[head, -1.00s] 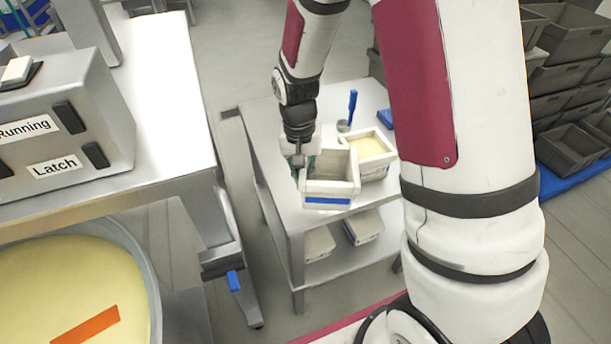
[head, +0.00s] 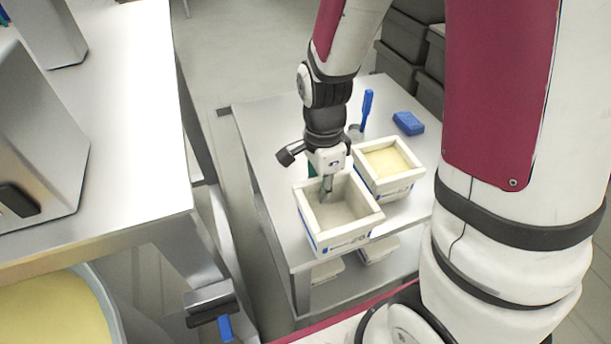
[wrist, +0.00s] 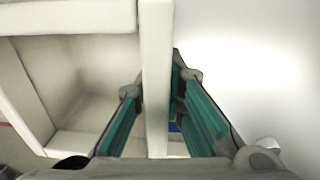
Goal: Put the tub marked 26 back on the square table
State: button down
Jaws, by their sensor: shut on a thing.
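My gripper (head: 325,190) is shut on the back wall of an empty white tub (head: 305,215) with a blue-edged label. In the wrist view the tub wall (wrist: 156,90) stands between my two green-padded fingers, and the tub's empty inside lies to the left. The tub is at the front left part of the square table (head: 262,130); I cannot tell whether it rests on the top or hangs just above it.
A second white tub (head: 412,177) filled with pale yellow stuff stands close to the right. The steel bench (head: 130,130) is at left. White tubs (head: 378,250) sit on the shelf below.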

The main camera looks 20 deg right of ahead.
jog(key=w, duration=0.9)
jog(key=shift+w+f, duration=0.25)
jog(key=shift+f, duration=1.9)
jog(key=c, duration=1.7)
grip_release()
jog(key=shift+f, duration=0.15)
jog(key=shift+o, duration=0.2)
